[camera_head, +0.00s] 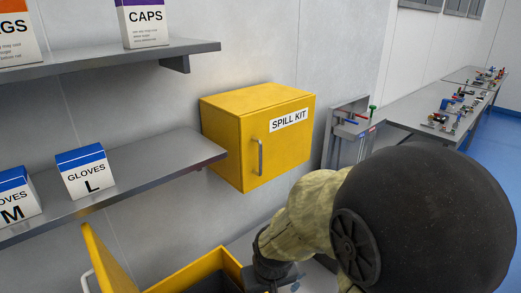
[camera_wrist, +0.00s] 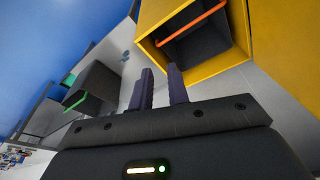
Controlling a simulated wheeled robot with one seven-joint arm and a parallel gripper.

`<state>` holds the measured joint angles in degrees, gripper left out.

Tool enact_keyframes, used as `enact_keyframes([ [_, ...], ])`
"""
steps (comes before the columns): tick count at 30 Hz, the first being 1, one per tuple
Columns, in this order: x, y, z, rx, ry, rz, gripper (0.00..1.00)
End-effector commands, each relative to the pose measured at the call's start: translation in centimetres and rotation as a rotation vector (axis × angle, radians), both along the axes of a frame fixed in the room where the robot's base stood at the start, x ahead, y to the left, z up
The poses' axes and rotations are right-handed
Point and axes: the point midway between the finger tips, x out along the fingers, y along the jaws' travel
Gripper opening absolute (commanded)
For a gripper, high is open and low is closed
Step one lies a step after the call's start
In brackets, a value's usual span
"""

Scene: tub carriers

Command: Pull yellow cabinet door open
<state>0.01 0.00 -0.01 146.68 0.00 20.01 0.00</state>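A yellow cabinet (camera_head: 223,134) labelled SPILL KIT hangs on the wall; its door (camera_head: 277,140) is shut, with a vertical grey handle (camera_head: 260,157). Below it, a second yellow box (camera_head: 205,268) stands open, its door (camera_head: 103,262) swung out to the left with a pale handle (camera_head: 88,281). The wrist view shows a yellow open box (camera_wrist: 224,60) with a dark inside and an orange bar, and a yellow panel (camera_wrist: 285,45) beside it. My gripper (camera_wrist: 159,72) is open and empty, its fingers apart and near the open box. In the head view its fingers are hidden.
Metal shelves (camera_head: 130,182) with glove boxes (camera_head: 85,172) stick out at the left. A bench (camera_head: 420,118) with small fittings runs along the right. Dark boxes with green bars (camera_wrist: 93,90) show left in the wrist view. Blue floor lies beyond.

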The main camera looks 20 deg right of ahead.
Motion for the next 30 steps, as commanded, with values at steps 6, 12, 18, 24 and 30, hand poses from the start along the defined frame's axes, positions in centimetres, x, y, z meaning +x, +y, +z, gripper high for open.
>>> enact_keyframes([
  [6,2.5,-0.1,0.5,0.0,-0.074,-0.005,0.17],
  [12,8.9,-1.5,1.9,-0.006,-0.285,-0.036,0.17],
  [18,15.3,-3.4,3.8,-0.022,-0.537,-0.069,0.17],
  [24,20.4,-5.5,6.2,-0.047,-0.787,-0.103,0.17],
  [30,23.7,-7.9,8.9,-0.084,-1.038,-0.136,0.17],
])
